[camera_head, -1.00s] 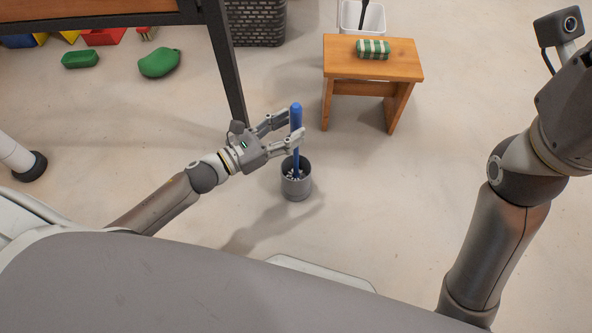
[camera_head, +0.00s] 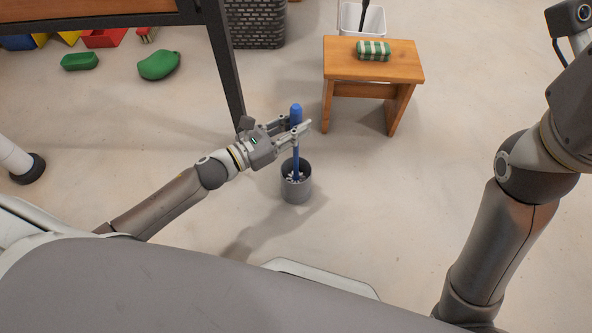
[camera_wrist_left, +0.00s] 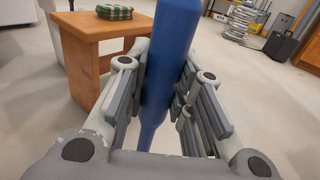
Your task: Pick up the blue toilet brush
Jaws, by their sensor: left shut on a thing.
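The blue toilet brush (camera_head: 296,112) stands upright with its lower end in a grey cylindrical holder (camera_head: 296,190) on the concrete floor. Whitish bristles show at the holder's mouth. My left gripper (camera_head: 297,130) comes in from the left and is shut on the upper handle of the brush. In the left wrist view the blue handle (camera_wrist_left: 172,60) passes between the two fingers (camera_wrist_left: 165,95). The holder is not visible in that view. My right arm is at the right of the head view, but its gripper is out of view.
A wooden stool (camera_head: 372,62) with a green-and-white striped item (camera_head: 373,50) stands behind and right of the brush. A dark table leg (camera_head: 228,80) is close behind my left gripper. Green objects (camera_head: 159,65) lie at the back left. Floor right of the holder is clear.

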